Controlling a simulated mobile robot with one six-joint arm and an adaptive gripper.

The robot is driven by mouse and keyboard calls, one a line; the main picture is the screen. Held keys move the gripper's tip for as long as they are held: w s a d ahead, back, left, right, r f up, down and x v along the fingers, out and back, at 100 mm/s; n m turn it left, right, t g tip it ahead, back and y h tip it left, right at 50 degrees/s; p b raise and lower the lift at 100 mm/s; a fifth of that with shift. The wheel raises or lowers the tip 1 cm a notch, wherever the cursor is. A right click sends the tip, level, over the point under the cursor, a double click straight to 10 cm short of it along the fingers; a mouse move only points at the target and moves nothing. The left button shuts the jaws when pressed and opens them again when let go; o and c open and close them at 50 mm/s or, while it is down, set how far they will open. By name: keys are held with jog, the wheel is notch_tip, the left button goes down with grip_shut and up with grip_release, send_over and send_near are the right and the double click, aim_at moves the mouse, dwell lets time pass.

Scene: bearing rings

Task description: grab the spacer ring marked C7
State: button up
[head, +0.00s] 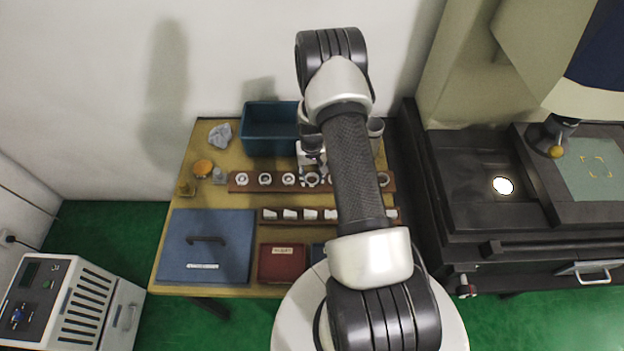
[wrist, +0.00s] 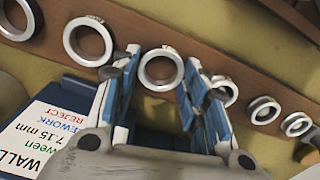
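A row of metal spacer rings stands on a brown wooden rack (wrist: 225,62). No marking is readable on any of them, so I cannot tell which is C7. My gripper (wrist: 162,56) is open in the wrist view, its blue-padded fingers on either side of one ring (wrist: 160,87). Gaps beside that ring are very thin, and I cannot tell whether the pads touch it. More rings stand left (wrist: 73,46) and right (wrist: 255,117) of it. In the head view my gripper (head: 312,160) is over the rack (head: 253,188), and my arm hides part of the row.
A teal bin (head: 268,149) stands behind the rack. A second rack (head: 285,223) with pale pieces, a blue lidded case (head: 205,270) and a red box (head: 282,264) are in front. A printed sign (wrist: 45,135) is close to my left finger. A dark machine (head: 460,190) stands right.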

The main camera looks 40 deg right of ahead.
jog(key=c, duration=0.4)
